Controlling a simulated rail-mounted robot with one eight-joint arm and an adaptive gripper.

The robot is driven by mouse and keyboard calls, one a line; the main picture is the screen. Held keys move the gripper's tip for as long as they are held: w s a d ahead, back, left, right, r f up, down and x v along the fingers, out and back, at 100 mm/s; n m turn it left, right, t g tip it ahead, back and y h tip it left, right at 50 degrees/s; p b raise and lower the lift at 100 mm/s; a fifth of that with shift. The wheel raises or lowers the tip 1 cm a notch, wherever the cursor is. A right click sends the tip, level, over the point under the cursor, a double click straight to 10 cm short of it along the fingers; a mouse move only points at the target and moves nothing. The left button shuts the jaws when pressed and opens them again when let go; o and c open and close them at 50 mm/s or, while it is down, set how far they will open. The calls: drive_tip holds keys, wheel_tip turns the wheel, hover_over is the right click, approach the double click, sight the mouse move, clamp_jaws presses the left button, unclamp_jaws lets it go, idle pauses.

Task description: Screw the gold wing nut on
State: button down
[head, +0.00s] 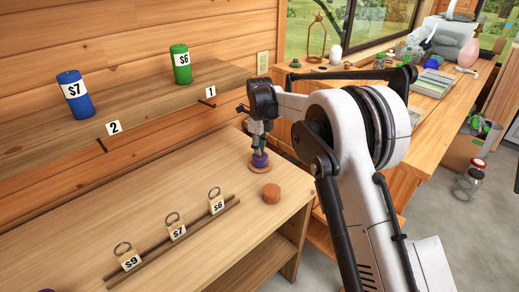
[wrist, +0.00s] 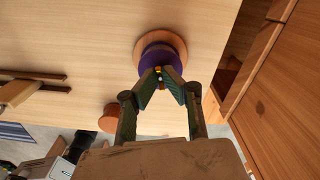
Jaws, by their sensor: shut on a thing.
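A purple round piece (wrist: 150,60) sits on a wooden disc (wrist: 172,38) on the light wooden bench. It also shows in the head view (head: 259,161), below my gripper. My gripper (wrist: 160,72) reaches to this piece with its fingers closed in. A small bit of gold, the wing nut (wrist: 158,70), shows between the fingertips at the purple piece. Most of the wing nut is hidden by the fingers. In the head view my gripper (head: 257,143) points down over the purple piece, and the wing nut cannot be made out there.
A brown round block (head: 271,193) lies just in front of the purple piece. A shelf (head: 150,108) behind holds a blue can (head: 74,95) and a green can (head: 181,65). The bench middle is clear.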

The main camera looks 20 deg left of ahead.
drive_tip(key=c, duration=1.8)
unclamp_jaws()
drive_tip(key=shift+r, duration=0.1)
